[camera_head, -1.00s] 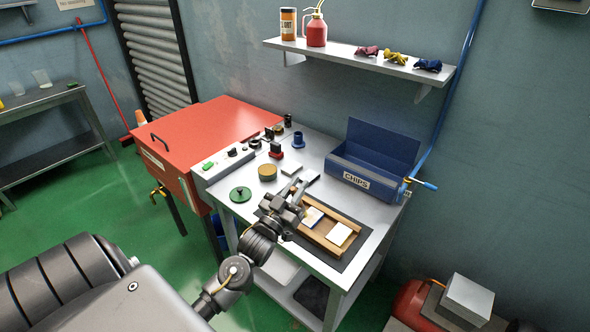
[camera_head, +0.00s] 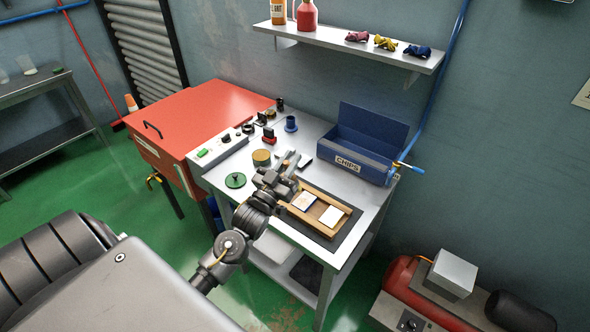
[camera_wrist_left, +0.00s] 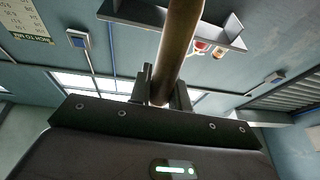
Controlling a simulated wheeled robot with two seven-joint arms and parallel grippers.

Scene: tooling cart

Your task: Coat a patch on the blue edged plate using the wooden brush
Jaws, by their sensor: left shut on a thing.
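The blue edged plate (camera_head: 304,201) lies in a wooden tray (camera_head: 297,213), left of a plain white plate (camera_head: 331,216). My left gripper (camera_head: 287,170) is over the tooling cart, just left of and above the tray's left end, clear of the blue edged plate in the picture. In the left wrist view, my left gripper (camera_wrist_left: 165,92) is shut on the wooden brush (camera_wrist_left: 180,45), whose brown round handle stands between the fingers. The brush's bristles are out of sight in both views. My right gripper is not in view.
The tray rests on a dark mat (camera_head: 338,240) on the grey cart top (camera_head: 370,203). A blue CHIPS bin (camera_head: 360,157) stands behind. A green disc (camera_head: 235,180), a tan round tin (camera_head: 261,158) and a control box (camera_head: 222,147) are to the left. A shelf (camera_head: 350,48) hangs above.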

